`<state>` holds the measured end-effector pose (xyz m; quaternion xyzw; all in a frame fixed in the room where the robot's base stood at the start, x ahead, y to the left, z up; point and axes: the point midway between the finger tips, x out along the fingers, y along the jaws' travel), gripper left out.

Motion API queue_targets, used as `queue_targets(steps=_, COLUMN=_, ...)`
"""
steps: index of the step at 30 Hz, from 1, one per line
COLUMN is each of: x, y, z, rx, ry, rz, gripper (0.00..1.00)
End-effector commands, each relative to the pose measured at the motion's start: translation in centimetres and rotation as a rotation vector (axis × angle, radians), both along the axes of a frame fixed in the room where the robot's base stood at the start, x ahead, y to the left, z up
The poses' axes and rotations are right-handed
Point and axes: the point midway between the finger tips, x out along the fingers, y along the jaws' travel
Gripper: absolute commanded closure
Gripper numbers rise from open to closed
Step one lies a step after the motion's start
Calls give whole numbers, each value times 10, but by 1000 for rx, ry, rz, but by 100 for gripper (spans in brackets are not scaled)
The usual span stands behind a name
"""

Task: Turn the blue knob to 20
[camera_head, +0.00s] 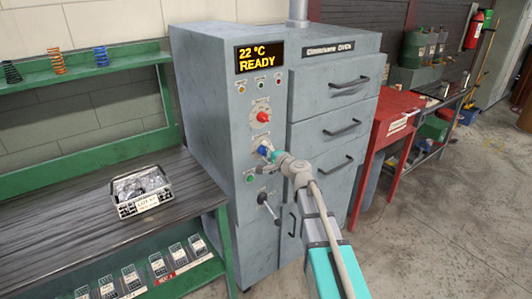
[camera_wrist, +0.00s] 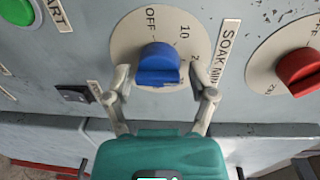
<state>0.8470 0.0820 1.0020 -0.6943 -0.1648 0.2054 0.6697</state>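The blue knob (camera_wrist: 160,65) sits on a beige round dial (camera_wrist: 124,42) on the oven's front. The dial shows OFF at upper left, 10 at upper right and part of another number at right; the SOAK MIN label (camera_wrist: 223,55) is beside it. I cannot tell which mark the knob points to. My gripper (camera_wrist: 166,84) is open, one finger on each side of the knob, with visible gaps to it. In the head view my gripper (camera_head: 275,156) is at the oven front and the blue knob (camera_head: 263,150) is partly hidden by it.
The red knob (camera_wrist: 300,70) on its own dial is to the right in the wrist view. A green START button (camera_wrist: 16,10) is at upper left. The oven display (camera_head: 259,56) reads 22 °C READY. A lever (camera_head: 268,207) is below the knobs. A workbench (camera_head: 60,210) stands left.

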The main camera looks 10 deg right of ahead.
Motion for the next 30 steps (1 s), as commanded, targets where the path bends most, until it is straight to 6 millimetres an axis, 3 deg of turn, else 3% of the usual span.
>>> queue_targets(steps=17, x=-2, y=0, z=-1, rx=-18, ry=-8, rz=1, gripper=14)
queue_targets(steps=30, x=-3, y=0, z=-1, rx=-195, ry=-110, rz=1, gripper=14)
